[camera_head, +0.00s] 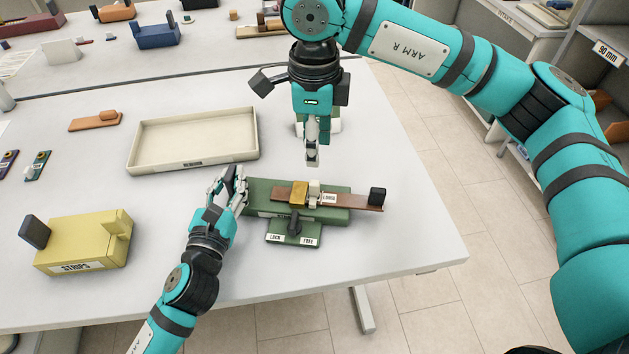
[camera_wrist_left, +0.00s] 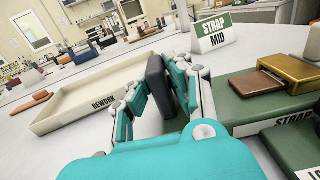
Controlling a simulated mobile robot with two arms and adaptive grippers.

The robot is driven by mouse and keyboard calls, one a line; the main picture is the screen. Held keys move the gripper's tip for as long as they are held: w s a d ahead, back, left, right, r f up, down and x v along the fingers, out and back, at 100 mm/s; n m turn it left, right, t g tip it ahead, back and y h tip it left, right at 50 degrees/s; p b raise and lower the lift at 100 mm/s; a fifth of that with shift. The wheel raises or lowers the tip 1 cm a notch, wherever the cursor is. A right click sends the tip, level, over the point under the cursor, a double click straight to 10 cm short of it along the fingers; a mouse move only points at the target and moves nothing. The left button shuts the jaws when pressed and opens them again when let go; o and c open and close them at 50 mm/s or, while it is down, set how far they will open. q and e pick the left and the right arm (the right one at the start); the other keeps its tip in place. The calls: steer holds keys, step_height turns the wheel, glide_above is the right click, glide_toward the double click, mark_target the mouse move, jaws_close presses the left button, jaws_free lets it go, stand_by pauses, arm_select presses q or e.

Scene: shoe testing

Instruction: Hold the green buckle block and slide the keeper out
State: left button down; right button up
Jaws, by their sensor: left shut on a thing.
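The green buckle block (camera_head: 258,190) lies on the table's front right part; it also shows in the left wrist view (camera_wrist_left: 238,112). A brown strap (camera_head: 352,202) lies along its top, through a gold buckle piece (camera_head: 299,192), with a small pale piece (camera_head: 314,190) beside it. I cannot tell for sure which piece is the keeper. My left gripper (camera_head: 240,184) is at the block's left end, shut on its dark upright tab (camera_wrist_left: 157,84). My right gripper (camera_head: 312,160) points down above and behind the strap, apart from it; its finger gap is unclear.
A black block (camera_head: 377,196) sits on the strap's right end. A black lever (camera_head: 294,222) stands on the LOCK/FREE plate in front. A cream REWORK tray (camera_head: 192,164) is behind left, a yellow STRIPS block (camera_head: 82,250) left. The table is clear to the right.

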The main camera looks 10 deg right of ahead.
mark_target(314, 182)
step_height(314, 182, down, 10)
steer(key=shift+f, duration=0.25)
jaws_close()
stand_by(0.3)
